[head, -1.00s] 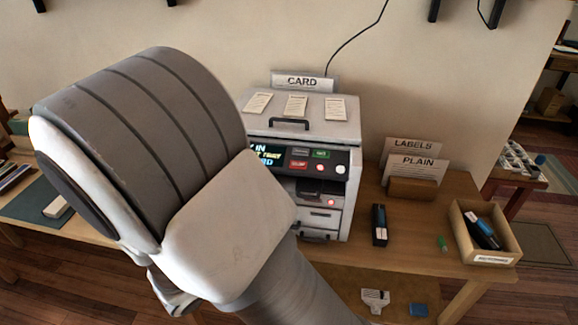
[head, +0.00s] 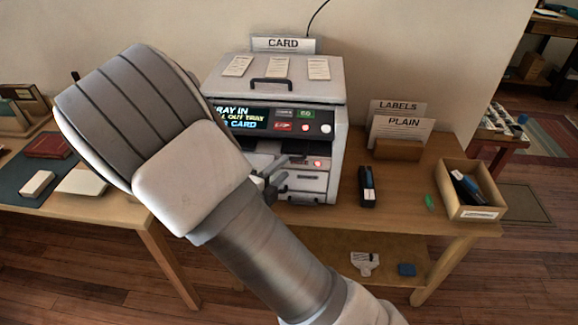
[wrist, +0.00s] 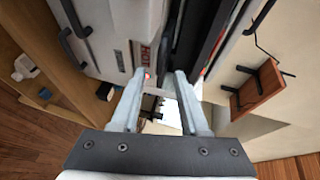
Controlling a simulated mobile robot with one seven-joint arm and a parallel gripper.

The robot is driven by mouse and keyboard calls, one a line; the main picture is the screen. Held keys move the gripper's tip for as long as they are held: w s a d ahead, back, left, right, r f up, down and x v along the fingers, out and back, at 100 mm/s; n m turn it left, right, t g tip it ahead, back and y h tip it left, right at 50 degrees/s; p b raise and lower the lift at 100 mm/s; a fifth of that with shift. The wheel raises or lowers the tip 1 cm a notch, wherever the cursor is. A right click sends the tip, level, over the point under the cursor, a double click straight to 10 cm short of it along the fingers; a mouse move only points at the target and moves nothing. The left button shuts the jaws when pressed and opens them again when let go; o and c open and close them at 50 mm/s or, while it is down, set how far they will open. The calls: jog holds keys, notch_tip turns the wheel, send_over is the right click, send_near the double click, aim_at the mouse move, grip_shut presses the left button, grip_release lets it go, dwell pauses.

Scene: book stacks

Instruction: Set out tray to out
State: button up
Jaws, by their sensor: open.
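The pale grey printer (head: 333,150) stands on the wooden table against the wall. I cannot make out the out tray clearly. My gripper (head: 277,172) is open in front of the printer's lower front, just left of a red light. In the wrist view, my gripper's fingers (wrist: 155,85) are apart beside the printer's front. I cannot tell whether they touch it.
Drawer handles (wrist: 72,18) stick out from the printer's front. A dark stapler-like object (head: 367,187) lies to the right, near an open box (head: 487,208) of dark items. Signs (head: 404,128) stand behind. A lower shelf (head: 330,245) holds small items. The left table (head: 120,212) holds books.

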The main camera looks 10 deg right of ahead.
aim_at(292, 160)
jog(key=shift+b+x, duration=0.35)
jog(key=shift+x, duration=1.75)
jog(key=shift+r, duration=0.1)
grip_shut()
